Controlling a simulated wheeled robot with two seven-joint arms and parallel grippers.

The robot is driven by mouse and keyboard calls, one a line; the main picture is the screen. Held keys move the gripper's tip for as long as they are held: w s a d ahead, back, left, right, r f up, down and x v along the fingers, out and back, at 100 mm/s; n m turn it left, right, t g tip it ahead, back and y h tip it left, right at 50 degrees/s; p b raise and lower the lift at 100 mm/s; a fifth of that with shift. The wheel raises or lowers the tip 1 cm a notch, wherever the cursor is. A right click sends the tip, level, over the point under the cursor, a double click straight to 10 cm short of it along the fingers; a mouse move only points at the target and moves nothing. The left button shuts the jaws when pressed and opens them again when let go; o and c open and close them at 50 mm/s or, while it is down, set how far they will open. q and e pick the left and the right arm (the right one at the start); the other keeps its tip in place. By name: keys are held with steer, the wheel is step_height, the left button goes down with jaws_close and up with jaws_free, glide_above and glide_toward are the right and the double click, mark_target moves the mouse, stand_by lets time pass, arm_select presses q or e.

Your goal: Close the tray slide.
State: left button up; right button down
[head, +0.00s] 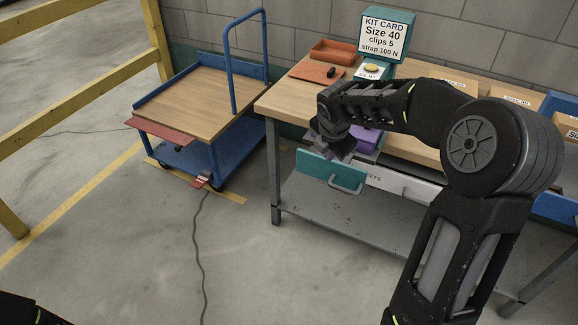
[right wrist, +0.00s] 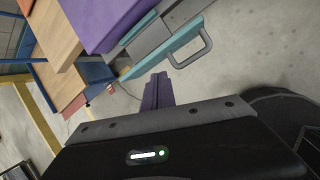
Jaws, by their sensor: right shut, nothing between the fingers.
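The tray slide has a teal front (head: 318,167) with a grey bar handle (head: 346,188); it sticks out from the bench's front edge. A purple block or bin (head: 367,139) sits at it, partly hidden by my right arm. My right gripper (head: 342,152) is above and close to the teal front, its purple-grey fingers shut and empty. In the right wrist view the fingers (right wrist: 158,84) lie just below the teal front (right wrist: 165,50), with the handle (right wrist: 205,52) to their right; contact cannot be told. The purple thing (right wrist: 108,20) shows at the top. My left gripper is not in view.
The wooden bench (head: 283,98) carries an orange tray (head: 335,50), a kit card stand (head: 385,36) and labelled boxes (head: 450,83). A white labelled front (head: 405,185) is right of the slide. A blue cart (head: 190,105) stands left. Floor before the bench is clear.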

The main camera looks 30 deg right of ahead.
mark_target(340, 174)
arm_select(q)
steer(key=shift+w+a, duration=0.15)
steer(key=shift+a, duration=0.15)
arm_select(e)
steer(key=s+n, duration=0.1)
steer(key=n, duration=0.1)
steer(key=s+d+n+g, duration=0.1)
steer(key=n, duration=0.1)
steer(key=shift+s+f+n+g+h, duration=0.1)
steer(key=shift+n+g+h, duration=0.2)
steer(key=shift+n+h, duration=0.1)
steer(key=shift+d, duration=0.1)
steer(key=x, duration=1)
steer(key=shift+s, duration=0.1)
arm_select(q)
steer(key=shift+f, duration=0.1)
